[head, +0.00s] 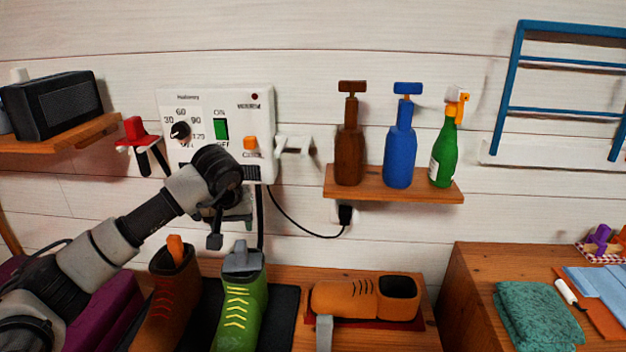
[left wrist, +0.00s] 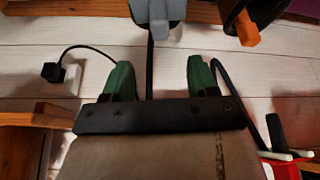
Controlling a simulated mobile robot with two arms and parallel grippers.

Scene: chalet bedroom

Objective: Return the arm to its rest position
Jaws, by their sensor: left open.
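My left arm (head: 150,215) reaches in from the left of the head view. Its left gripper (head: 231,222) hangs in front of the wall, just below the white control panel (head: 240,100) and above the boots. In the left wrist view the two green fingers of the left gripper (left wrist: 158,72) stand wide apart with nothing gripped between them; a black cable shows in the gap behind. The arm covers the lower part of the panel. My right gripper is not in view.
Below are a brown boot (head: 172,300), a green boot (head: 240,305) and an orange shoe (head: 345,298) on a wooden bench. A bottle shelf (head: 395,190) is to the right. A red holder (head: 135,130) and black radio (head: 55,105) are left.

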